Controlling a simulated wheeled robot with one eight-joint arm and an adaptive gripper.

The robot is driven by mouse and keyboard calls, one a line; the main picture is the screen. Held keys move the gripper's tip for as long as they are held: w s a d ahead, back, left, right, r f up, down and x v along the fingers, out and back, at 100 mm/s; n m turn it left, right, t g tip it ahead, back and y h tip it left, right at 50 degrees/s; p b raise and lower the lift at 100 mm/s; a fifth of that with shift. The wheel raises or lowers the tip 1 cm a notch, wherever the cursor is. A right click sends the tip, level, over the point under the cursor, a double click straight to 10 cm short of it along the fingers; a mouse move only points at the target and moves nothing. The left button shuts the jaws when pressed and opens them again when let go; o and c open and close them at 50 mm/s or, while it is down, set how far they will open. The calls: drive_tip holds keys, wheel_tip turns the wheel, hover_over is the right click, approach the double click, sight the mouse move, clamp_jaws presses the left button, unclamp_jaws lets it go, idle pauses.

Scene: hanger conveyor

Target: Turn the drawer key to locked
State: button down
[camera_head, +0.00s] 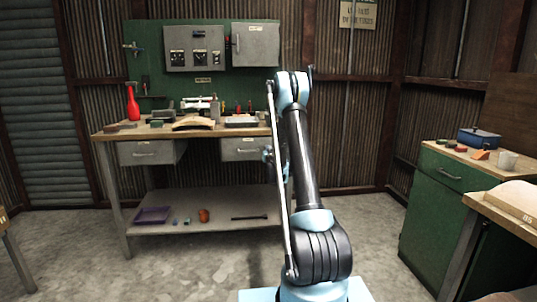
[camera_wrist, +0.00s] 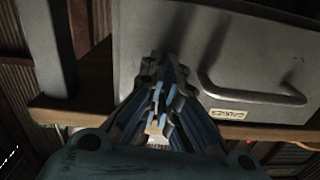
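The workbench has two grey drawers, a left one (camera_head: 147,153) and a right one (camera_head: 238,155). My gripper (camera_head: 267,154) is at the right end of the right drawer's front, partly hidden by my arm. In the wrist view, which looks upside down, the grey drawer front (camera_wrist: 225,45) fills the middle, with its bar handle (camera_wrist: 250,97) and a small label (camera_wrist: 226,114) to the right of my gripper (camera_wrist: 165,62). The fingertips are close together at the drawer front. I cannot see a key; the fingers may cover it. Contact and grip are unclear.
The wooden bench top (camera_head: 110,133) above holds a red bottle (camera_head: 133,103) and several tools. A lower shelf (camera_head: 180,226) holds a purple tray (camera_head: 153,215). A green cabinet (camera_head: 437,205) stands at the right. The floor left of my arm is clear.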

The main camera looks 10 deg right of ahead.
drive_tip(key=shift+d+f+n, duration=0.15)
drive_tip(key=shift+d+n, duration=0.25)
drive_tip(key=shift+n, duration=0.2)
drive_tip(key=c, duration=1.9)
unclamp_jaws()
drive_tip(key=shift+a, duration=0.1)
drive_tip(key=shift+s, duration=5.95)
